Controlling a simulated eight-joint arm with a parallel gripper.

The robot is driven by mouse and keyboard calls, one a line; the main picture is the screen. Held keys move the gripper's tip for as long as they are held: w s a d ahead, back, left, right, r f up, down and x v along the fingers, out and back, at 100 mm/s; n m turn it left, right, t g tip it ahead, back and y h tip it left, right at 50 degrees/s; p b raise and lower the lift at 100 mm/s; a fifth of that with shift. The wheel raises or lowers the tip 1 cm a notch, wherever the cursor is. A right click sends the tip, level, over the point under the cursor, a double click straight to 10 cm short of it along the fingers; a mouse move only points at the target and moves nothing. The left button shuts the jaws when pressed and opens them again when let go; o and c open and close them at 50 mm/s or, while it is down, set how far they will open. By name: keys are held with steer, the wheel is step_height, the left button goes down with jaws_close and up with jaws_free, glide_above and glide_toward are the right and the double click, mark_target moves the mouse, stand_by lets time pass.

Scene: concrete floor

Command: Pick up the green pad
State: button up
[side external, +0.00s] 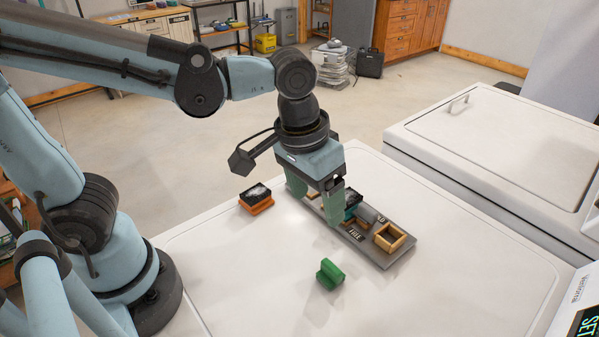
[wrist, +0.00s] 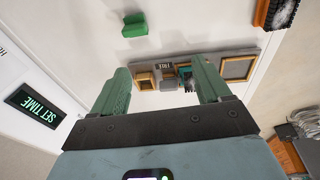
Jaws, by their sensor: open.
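The green pad (side external: 330,274) is a small green block with a rounded top. It lies on the white surface in front of the grey board, with clear space around it. In the wrist view the green pad (wrist: 134,25) is near the top, left of centre and beyond my fingers. My gripper (side external: 317,204) is above the grey board, behind and a little left of the pad in the side view. Its two green fingers are spread apart, and in the wrist view my gripper (wrist: 160,77) frames part of the board between the fingers. I see no contact with the pad.
The grey board (side external: 398,257) carries a wooden frame (side external: 378,237), a teal item and a dark grey piece, partly hidden by my gripper. An orange-based block with a dark top (side external: 257,206) lies to the left. Another white appliance (side external: 500,145) stands at the right. The front surface is clear.

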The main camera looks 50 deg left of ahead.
steer(key=g, duration=0.2)
glide_above(329, 268)
steer(key=f, duration=0.1)
steer(key=shift+y, duration=0.4)
steer(key=f, duration=0.6)
steer(key=shift+s+f, duration=0.25)
steer(key=shift+f, duration=0.1)
steer(key=shift+w+f, duration=0.2)
steer(key=shift+f, duration=2.45)
steer(key=shift+c, duration=0.2)
steer(key=c, duration=1.1)
steer(key=shift+r, duration=0.15)
